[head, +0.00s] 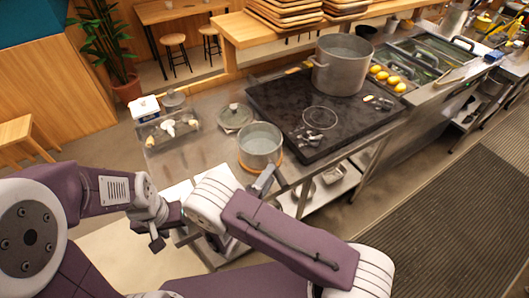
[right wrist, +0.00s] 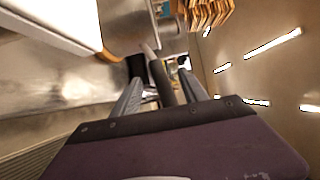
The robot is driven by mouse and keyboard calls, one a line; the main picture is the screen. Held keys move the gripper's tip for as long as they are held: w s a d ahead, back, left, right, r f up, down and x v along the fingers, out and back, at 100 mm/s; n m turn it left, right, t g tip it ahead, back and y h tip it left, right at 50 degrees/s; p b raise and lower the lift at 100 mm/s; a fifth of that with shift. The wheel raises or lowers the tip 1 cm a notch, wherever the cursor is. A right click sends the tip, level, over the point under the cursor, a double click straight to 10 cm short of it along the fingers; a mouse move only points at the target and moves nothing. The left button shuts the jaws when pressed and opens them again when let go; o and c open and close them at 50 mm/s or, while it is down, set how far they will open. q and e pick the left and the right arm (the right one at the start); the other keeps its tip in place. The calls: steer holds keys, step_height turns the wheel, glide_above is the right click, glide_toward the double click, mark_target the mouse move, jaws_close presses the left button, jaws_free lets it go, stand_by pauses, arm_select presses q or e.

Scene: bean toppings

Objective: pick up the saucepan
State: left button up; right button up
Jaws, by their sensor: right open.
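The grey saucepan (head: 260,146) stands upright on an orange-brown round base at the front of the steel counter. Its dark handle sticks out toward me and shows in the right wrist view (right wrist: 161,80). My right gripper (head: 266,179) is at the handle, partly hidden by my own arm in the head view. In the right wrist view its two fingers (right wrist: 160,88) are open, one on each side of the handle. I cannot tell whether either finger touches it. My left gripper (head: 156,238) hangs low at the left, away from the saucepan; its jaws are unclear.
A lidded grey pot or lid (head: 235,117) sits just behind the saucepan. A black cooktop (head: 318,115) carries a tall stockpot (head: 342,66) at its back. A tray of small items (head: 166,136) is at the left. A lower shelf (head: 317,190) runs under the counter.

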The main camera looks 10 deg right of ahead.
mark_target(268, 160)
steer(key=p+x, duration=0.1)
steer(key=x, duration=0.2)
steer(key=shift+w, duration=0.35)
steer(key=shift+w+d+f, duration=0.15)
steer(key=shift+w+d, duration=0.25)
steer(key=shift+w, duration=0.15)
steer(key=c, duration=1.1)
jaws_close()
